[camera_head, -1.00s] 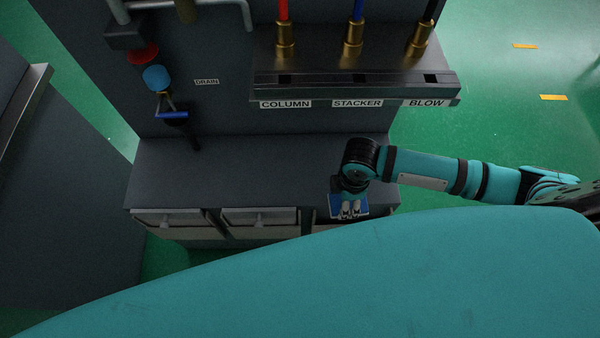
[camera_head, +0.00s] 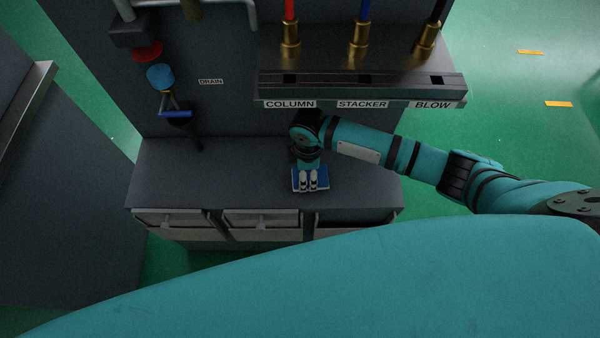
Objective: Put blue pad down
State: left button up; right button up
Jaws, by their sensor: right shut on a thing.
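The blue pad (camera_head: 298,184) is a small flat blue piece over the grey bench top (camera_head: 230,177), a little back from its front edge. My right gripper (camera_head: 309,186) points down and is shut on the pad. The fingers and wrist cover the middle of the pad. I cannot tell whether the pad touches the bench top or is held just above it. My left gripper is not in view.
Drawers (camera_head: 262,218) line the bench front; the right one (camera_head: 350,218) looks open. A metal rack (camera_head: 360,83) labelled COLUMN, STACKER and BLOW juts out above. A blue-handled drain valve (camera_head: 176,114) is at the left. The bench top left of the pad is clear.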

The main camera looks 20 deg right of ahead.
jog(key=shift+w+a, duration=0.2)
jog(key=shift+w, duration=0.1)
jog(key=shift+w+a+f, duration=0.4)
jog(key=shift+w+a, duration=0.05)
jog(key=shift+w, duration=0.25)
jog(key=shift+f, duration=0.95)
jog(key=shift+c, duration=0.5)
jog(key=shift+s+f, duration=0.1)
jog(key=shift+f, duration=0.25)
jog(key=o, duration=1.3)
